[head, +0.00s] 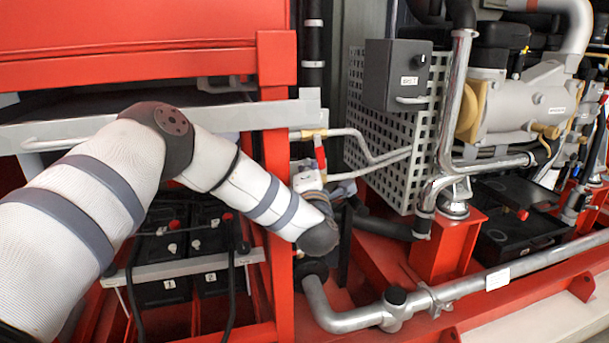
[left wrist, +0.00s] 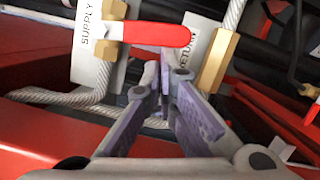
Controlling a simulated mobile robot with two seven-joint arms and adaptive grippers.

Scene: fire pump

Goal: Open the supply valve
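In the left wrist view the supply valve has a brass body (left wrist: 108,32), a red lever (left wrist: 155,34) and a white tag (left wrist: 92,50) reading "SUPPLY V…", partly covered. The lever points to the right, across the picture. In the head view the valve area (head: 320,150) is small and partly hidden by my left wrist. My right gripper is not in view.
A second brass fitting (left wrist: 218,60) with a tag stands close to the right of the lever. Braided hoses (left wrist: 60,97) run nearby. A red frame post (head: 276,140) stands left of my left wrist; a perforated guard (head: 385,150) and grey pipe (head: 350,318) lie to its right.

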